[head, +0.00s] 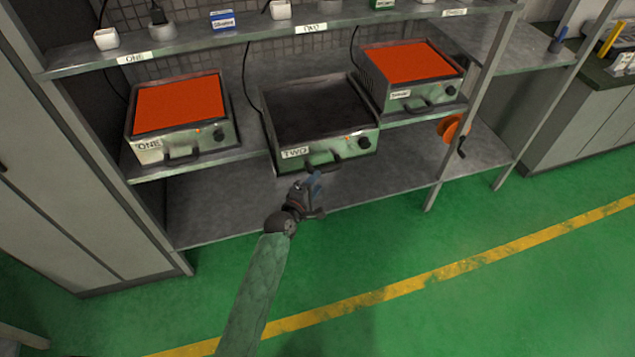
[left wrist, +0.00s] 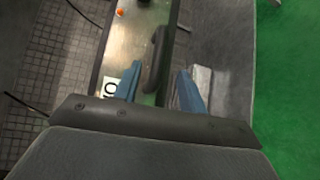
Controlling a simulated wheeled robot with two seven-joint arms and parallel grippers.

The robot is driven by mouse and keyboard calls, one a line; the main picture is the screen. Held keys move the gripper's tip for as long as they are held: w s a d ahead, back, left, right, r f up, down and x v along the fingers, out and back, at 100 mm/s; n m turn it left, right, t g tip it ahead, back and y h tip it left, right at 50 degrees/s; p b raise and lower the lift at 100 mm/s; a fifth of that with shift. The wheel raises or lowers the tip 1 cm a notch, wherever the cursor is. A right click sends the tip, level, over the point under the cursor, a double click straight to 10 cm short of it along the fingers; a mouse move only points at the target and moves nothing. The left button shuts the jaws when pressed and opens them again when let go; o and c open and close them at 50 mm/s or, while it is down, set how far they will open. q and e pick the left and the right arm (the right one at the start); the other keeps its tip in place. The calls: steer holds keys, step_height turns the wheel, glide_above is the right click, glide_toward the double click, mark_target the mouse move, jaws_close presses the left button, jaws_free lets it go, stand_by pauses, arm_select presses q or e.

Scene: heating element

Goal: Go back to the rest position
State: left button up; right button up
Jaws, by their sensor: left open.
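My left gripper (head: 313,186) is in front of the middle heating element, labelled TWO (head: 318,108), whose top is dark. In the left wrist view its two blue fingers (left wrist: 158,92) are apart, with the handle (left wrist: 158,58) of a heating element showing beyond them. I cannot tell whether the fingers touch the handle. Heating element ONE (head: 178,105) stands to the left with an orange-red top. A third heating element (head: 412,65) stands to the right, also with an orange-red top. My right gripper is not in view.
An upper shelf (head: 260,34) with small cups and boxes runs above the heating elements. A lower shelf (head: 220,203) lies beneath. A shelf post (head: 465,130) stands at the right, near an orange reel (head: 452,128). A grey cabinet (head: 95,170) stands left. The green floor (head: 420,235) in front is clear.

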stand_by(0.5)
arm_select(q)
steer(key=s+a+f+m+g+y, duration=0.15)
steer(key=s+f+m, duration=0.3)
steer(key=f, duration=0.45)
steer(key=s+a+f+m+g+y, duration=0.1)
steer(key=s+a+f+m+g, duration=0.2)
steer(key=f+m, duration=0.5)
steer(key=s+a+f+m+g+y, duration=0.2)
steer(key=s+a+f+m+g, duration=0.1)
steer(key=f, duration=0.8)
steer(key=s+a+f+g+y, duration=0.1)
steer(key=s+a+f, duration=0.2)
steer(key=s+f, duration=0.4)
steer(key=s+a+f+g+b, duration=0.1)
steer(key=s+a+f, duration=0.3)
steer(key=s, duration=1)
steer(key=s+a+f+g+y+b, duration=0.1)
steer(key=s+a+f+g, duration=0.2)
steer(key=s+f, duration=0.7)
steer(key=shift+s+a+f+m+y, duration=0.15)
steer(key=shift+s+f+m+y, duration=0.15)
steer(key=shift+s, duration=0.55)
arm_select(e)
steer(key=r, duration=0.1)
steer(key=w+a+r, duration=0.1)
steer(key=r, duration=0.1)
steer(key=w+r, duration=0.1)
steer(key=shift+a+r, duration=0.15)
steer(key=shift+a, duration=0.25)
